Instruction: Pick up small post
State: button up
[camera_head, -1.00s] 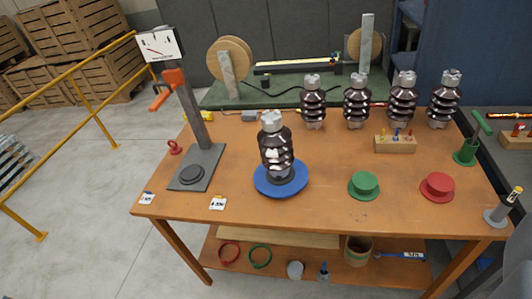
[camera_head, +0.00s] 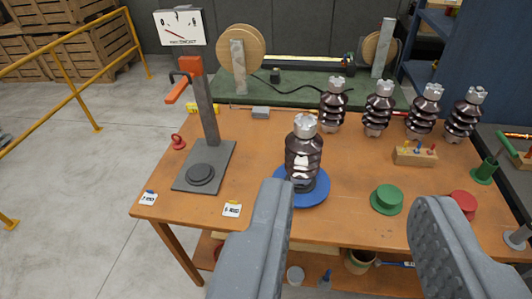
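A dark brown ribbed post (camera_head: 304,158) with a grey metal cap stands upright on a round blue plate (camera_head: 312,196) near the middle of the table. Several similar brown posts stand upright in a row at the back right, the leftmost one here (camera_head: 333,106). I cannot tell which of them is the small post. My gripper (camera_head: 352,193) is open and empty, with its two grey fingers wide apart in the foreground. The left finger overlaps the lower front of the blue plate in the picture. The green disc shows between the fingers.
The orange table (camera_head: 270,232) also holds a press-like stand with a dial (camera_head: 208,165) at left, a green flanged disc (camera_head: 387,199), a red one (camera_head: 463,204) and a wooden block with coloured pegs (camera_head: 415,156). Two white tags lie along the front edge. A yellow rail (camera_head: 75,90) stands left.

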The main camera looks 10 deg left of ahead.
aim_at(304, 149)
jog(key=u, duration=0.15)
jog(key=i, duration=1)
jog(key=z, duration=0.1)
